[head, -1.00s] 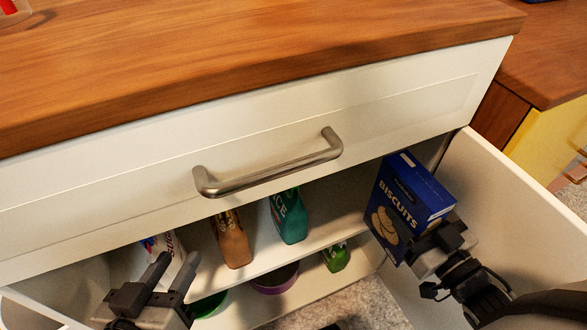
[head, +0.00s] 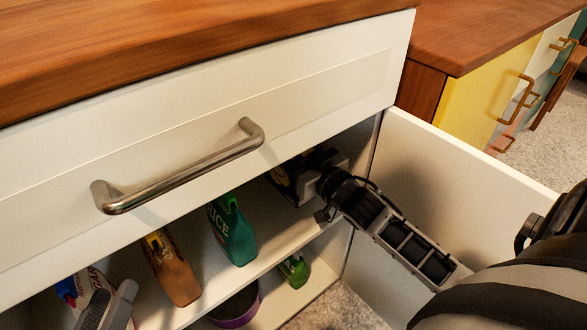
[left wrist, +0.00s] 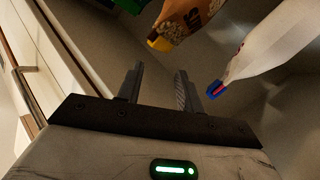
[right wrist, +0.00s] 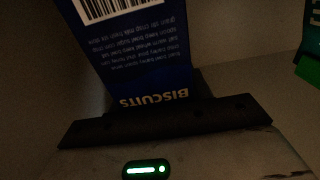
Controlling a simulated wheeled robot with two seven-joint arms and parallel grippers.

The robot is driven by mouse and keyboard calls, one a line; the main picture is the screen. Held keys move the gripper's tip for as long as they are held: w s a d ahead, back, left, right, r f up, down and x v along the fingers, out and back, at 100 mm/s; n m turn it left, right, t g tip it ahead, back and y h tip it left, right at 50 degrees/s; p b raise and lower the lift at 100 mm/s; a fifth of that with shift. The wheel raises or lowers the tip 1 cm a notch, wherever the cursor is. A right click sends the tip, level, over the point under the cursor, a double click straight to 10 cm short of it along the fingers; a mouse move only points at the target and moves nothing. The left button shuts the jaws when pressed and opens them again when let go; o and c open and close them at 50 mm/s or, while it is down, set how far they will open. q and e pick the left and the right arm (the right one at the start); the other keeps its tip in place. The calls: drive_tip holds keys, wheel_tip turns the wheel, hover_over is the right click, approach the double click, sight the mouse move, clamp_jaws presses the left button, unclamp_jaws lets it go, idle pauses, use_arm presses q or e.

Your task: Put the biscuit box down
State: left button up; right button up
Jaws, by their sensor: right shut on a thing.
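The blue biscuit box (right wrist: 140,55) fills the upper middle of the right wrist view, with its barcode and text facing me. In the head view only a small dark part of the box (head: 284,182) shows inside the cupboard, at the right end of the upper shelf. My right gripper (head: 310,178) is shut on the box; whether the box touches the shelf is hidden. My left gripper (left wrist: 160,88) is open and empty, its fingers apart near a brown bag and a white bag. It also shows at the lower left of the head view (head: 108,308).
On the upper shelf stand a green rice bag (head: 232,232), a brown bag (head: 172,268) and a white bag (head: 118,300). Below are a purple bowl (head: 238,308) and a small green item (head: 294,270). The open right door (head: 450,170) and the drawer handle (head: 180,170) flank the opening.

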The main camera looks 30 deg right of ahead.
sight(277, 177)
wheel_tip(277, 177, down, 2)
drive_tip(key=shift+f+b, duration=0.1)
drive_tip(key=shift+b, duration=0.65)
drive_tip(key=shift+f+b, duration=0.35)
drive_tip(key=shift+f, duration=0.35)
use_arm(q)
drive_tip(key=shift+w+r+t+h, duration=0.2)
drive_tip(key=shift+w+r+t, duration=0.15)
drive_tip(key=shift+r, duration=0.2)
drive_tip(key=shift+w+r+t+h, duration=0.2)
drive_tip(key=shift+r+t, duration=0.25)
drive_tip(key=shift+r, duration=0.1)
use_arm(e)
drive_tip(key=o, duration=1.3)
use_arm(q)
drive_tip(key=shift+m, duration=0.3)
